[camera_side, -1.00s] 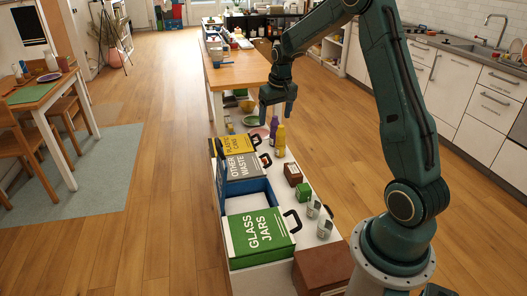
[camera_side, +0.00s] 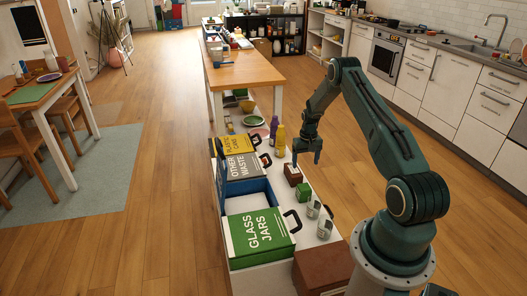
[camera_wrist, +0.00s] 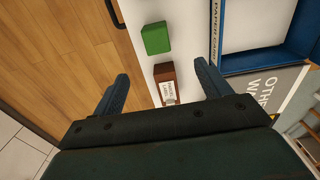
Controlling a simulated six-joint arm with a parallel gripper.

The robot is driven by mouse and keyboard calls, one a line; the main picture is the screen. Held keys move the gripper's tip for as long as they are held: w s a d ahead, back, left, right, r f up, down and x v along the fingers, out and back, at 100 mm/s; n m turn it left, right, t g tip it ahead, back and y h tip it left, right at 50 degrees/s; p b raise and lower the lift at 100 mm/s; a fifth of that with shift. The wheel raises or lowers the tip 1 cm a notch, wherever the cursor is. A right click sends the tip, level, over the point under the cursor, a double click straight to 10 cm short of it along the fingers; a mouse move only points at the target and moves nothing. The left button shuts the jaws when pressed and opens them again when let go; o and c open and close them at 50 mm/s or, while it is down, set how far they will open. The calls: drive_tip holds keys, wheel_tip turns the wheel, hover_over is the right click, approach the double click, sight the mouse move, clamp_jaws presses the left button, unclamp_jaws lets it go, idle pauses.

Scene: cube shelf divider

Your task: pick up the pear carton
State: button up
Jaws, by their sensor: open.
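Two small cartons stand on the white bench top: a brown one with a white label (camera_side: 293,174) and a plain green one (camera_side: 303,192). No pear label is readable, so I cannot tell which is the pear carton. My gripper (camera_side: 307,157) is open and empty, above and slightly right of the brown carton in the side view. In the wrist view, my gripper's fingers (camera_wrist: 161,74) are spread either side of the brown carton (camera_wrist: 165,82), apart from it. The green carton (camera_wrist: 156,38) lies beyond the fingertips.
Left of the cartons are the green glass jars bin (camera_side: 258,235), an open blue bin (camera_side: 271,188), a grey other waste bin (camera_side: 243,168) and a yellow plastic bin (camera_side: 237,145). Two cans (camera_side: 314,209) stand in front. Purple and yellow bottles (camera_side: 280,138) stand behind.

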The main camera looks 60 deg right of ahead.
sight(304, 187)
drive_tip(key=shift+s+d+f, duration=0.15)
drive_tip(key=shift+s+f, duration=0.1)
drive_tip(key=shift+f, duration=0.3)
drive_tip(key=shift+f, duration=4.3)
drive_tip(key=shift+f, duration=0.1)
drive_tip(key=shift+f, duration=2.45)
drive_tip(key=c, duration=1.1)
drive_tip(key=shift+r, duration=0.15)
